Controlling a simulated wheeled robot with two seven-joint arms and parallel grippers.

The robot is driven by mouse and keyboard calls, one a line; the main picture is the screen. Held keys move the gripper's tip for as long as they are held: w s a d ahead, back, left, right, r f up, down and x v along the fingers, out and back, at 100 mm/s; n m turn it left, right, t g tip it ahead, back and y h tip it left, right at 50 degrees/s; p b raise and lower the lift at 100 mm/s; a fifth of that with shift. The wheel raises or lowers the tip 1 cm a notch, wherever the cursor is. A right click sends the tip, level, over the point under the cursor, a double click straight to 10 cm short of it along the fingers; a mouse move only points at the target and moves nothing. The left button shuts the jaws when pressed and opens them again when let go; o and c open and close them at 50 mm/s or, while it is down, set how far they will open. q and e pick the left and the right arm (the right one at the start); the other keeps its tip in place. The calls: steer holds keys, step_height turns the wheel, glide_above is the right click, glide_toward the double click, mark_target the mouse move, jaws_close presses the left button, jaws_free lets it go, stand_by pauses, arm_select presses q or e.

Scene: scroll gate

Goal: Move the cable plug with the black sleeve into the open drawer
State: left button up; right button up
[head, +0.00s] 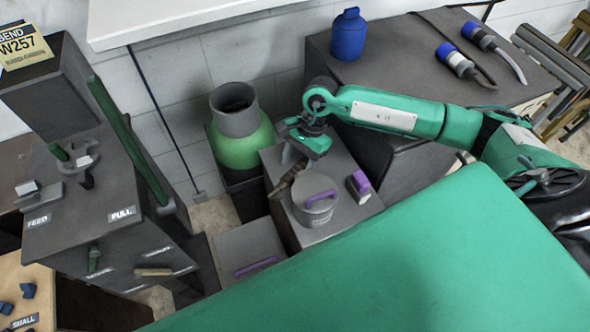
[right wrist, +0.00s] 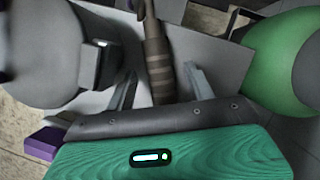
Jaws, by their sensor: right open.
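Two blue-and-white cable plugs lie on the dark bench at the back right of the head view. My right gripper (head: 293,156) is open, over the grey cabinet and away from both plugs. In the right wrist view, a dark ribbed piece (right wrist: 158,62) lies between or just beyond its spread fingers (right wrist: 160,88). My left gripper is out of view.
On the cabinet stand a grey lidded pot (head: 313,204) with a purple handle and a purple-and-grey block (head: 358,185). A green jar (head: 240,146) stands behind. A blue bottle (head: 348,36) stands on the bench. A green surface (head: 420,260) fills the lower right.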

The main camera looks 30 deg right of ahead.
steer(key=shift+x, duration=0.85)
steer(key=shift+f, duration=0.1)
jaws_close()
